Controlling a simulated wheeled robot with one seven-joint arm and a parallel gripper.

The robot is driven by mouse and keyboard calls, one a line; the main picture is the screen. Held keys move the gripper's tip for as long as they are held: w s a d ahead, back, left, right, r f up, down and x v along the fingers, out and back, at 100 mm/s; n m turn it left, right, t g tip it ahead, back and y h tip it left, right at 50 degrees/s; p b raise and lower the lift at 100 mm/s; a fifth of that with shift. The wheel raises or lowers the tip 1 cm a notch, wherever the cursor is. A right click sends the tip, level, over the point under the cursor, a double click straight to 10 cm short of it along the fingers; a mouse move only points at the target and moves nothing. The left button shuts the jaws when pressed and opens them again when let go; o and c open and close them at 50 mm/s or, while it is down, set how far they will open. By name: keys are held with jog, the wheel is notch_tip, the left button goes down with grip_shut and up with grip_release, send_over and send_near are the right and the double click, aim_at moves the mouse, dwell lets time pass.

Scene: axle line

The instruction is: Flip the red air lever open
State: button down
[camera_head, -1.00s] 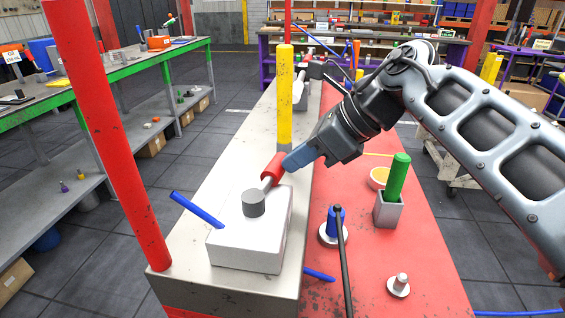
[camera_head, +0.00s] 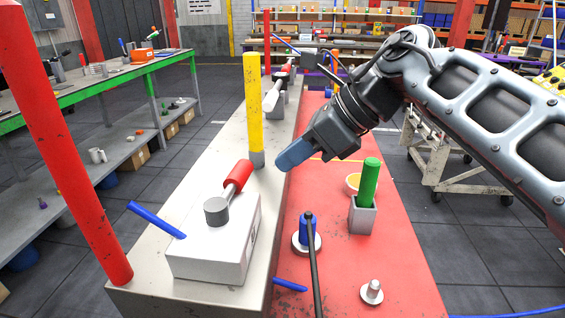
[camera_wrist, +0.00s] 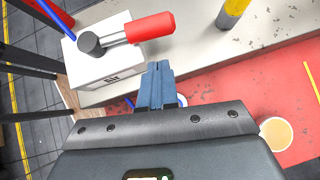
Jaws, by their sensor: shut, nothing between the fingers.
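The red air lever (camera_head: 238,176) is a red grip on a grey shaft. It runs from a dark grey round pivot (camera_head: 216,211) on top of a white box (camera_head: 212,250). In the head view it points up and to the right, away from the box. My gripper (camera_head: 283,166) is shut and empty, to the right of the red grip with a gap between them. In the wrist view the red lever (camera_wrist: 150,27) lies above the shut blue fingertips (camera_wrist: 158,66), apart from them.
A yellow post (camera_head: 252,110) stands just beyond the lever. A red post (camera_head: 55,140) rises at the left. Blue rods (camera_head: 157,220) stick out by the box. On the red surface stand a green cylinder in a grey holder (camera_head: 362,216), a blue knob (camera_head: 306,230) and a yellow bowl (camera_head: 352,184).

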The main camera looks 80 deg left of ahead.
jog(key=b+v, duration=0.1)
jog(key=v, duration=0.7)
jog(key=shift+a+r, duration=0.15)
jog(key=shift+r, duration=0.05)
jog(key=shift+w, duration=0.15)
